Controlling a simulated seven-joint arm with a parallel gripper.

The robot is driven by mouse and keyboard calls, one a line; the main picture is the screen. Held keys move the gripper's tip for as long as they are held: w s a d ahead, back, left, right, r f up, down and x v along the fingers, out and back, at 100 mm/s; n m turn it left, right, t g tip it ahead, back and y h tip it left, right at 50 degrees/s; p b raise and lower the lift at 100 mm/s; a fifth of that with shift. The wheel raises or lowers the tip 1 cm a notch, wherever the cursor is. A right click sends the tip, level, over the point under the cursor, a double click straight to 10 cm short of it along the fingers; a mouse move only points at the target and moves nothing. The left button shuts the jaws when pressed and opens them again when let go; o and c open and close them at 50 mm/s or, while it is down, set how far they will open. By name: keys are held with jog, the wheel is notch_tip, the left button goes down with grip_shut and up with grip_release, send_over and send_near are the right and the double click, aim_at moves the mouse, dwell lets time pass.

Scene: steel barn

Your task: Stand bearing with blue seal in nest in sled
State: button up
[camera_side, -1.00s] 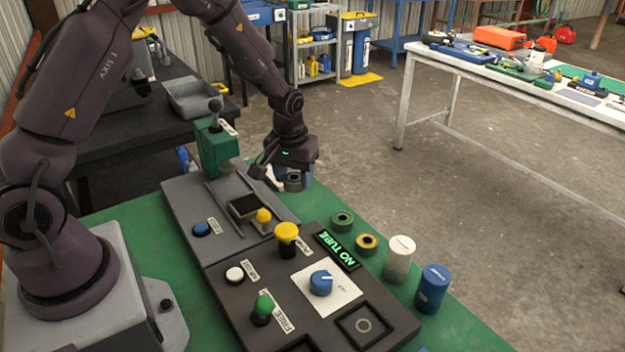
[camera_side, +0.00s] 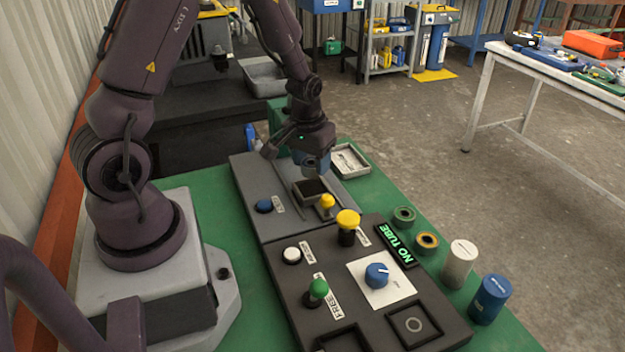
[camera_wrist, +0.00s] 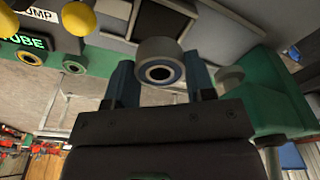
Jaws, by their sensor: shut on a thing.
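My gripper (camera_side: 317,152) is shut on the bearing with the blue seal (camera_wrist: 160,70). In the wrist view the bearing is a pale grey ring with a blue seal around a dark hole, gripped between two blue fingers. In the side view the bearing (camera_side: 318,166) shows partly below the fingers, above the panel. The sled's nest (camera_side: 310,193) is a dark pocket with a grey rim, just below and slightly left of the bearing. The pocket also shows beyond the bearing in the wrist view (camera_wrist: 165,18). The bearing appears apart from it.
A yellow knob (camera_side: 327,203) stands right beside the nest. A green press block (camera_side: 280,118) stands behind my gripper. A shallow tray (camera_side: 350,160) lies to the right. A green ring (camera_side: 404,216), yellow ring (camera_side: 427,242), white cylinder (camera_side: 460,263) and blue cylinder (camera_side: 490,298) line the right.

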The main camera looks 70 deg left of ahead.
aim_at(312, 189)
jog(key=shift+f, duration=2.25)
jog(key=shift+f, duration=0.2)
jog(key=o, duration=1)
jog(key=shift+c, duration=0.2)
jog(key=shift+r, duration=0.1)
